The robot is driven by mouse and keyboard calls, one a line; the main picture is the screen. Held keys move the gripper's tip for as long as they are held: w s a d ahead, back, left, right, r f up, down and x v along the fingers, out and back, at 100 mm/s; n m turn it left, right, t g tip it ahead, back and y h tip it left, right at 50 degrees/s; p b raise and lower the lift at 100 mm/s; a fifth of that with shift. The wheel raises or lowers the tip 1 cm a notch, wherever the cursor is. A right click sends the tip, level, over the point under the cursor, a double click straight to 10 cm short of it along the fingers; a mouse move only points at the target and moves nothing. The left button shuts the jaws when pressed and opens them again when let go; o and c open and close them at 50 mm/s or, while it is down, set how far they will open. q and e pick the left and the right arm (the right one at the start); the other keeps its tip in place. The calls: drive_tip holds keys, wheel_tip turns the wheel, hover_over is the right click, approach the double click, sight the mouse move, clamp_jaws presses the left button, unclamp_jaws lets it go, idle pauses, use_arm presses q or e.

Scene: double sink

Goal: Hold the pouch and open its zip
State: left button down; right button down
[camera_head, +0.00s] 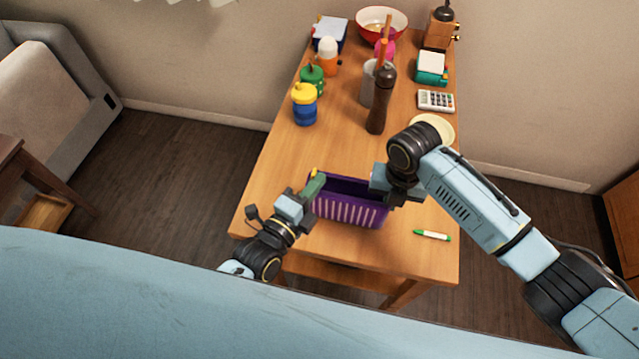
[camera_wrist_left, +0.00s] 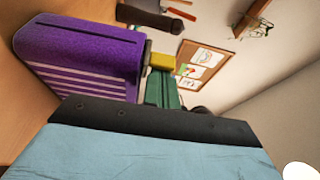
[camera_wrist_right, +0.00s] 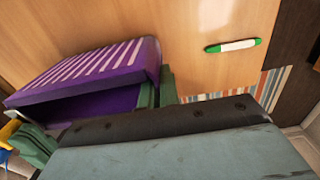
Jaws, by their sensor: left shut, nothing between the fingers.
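The purple pouch (camera_head: 346,208) with pale stripes stands on the wooden table near its front edge. Its top shows a dark purple opening in the head view, and the inside also shows in the right wrist view (camera_wrist_right: 75,108). A small yellow piece (camera_wrist_left: 162,62), perhaps the zip pull, is at my left fingertips, by the pouch's left end. My left gripper (camera_head: 316,186) is shut with nothing between its green fingers. My right gripper (camera_wrist_right: 157,92) is at the pouch's right end, its fingers seemingly closed on the end wall; the contact is partly hidden.
A green-and-white marker (camera_head: 432,236) lies right of the pouch. A plate (camera_head: 441,122), a calculator (camera_head: 436,100), a brown pepper mill (camera_head: 381,100) and a blue-yellow jar (camera_head: 304,104) stand further back. The table left of centre is clear.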

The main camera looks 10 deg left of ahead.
use_arm(q)
drive_tip(key=shift+a, duration=0.2)
use_arm(e)
drive_tip(key=shift+d, duration=0.25)
drive_tip(key=shift+a, duration=0.1)
use_arm(q)
drive_tip(key=v, duration=0.9)
drive_tip(key=shift+s, duration=0.45)
use_arm(e)
drive_tip(key=c, duration=1.6)
unclamp_jaws()
drive_tip(key=shift+o, duration=0.2)
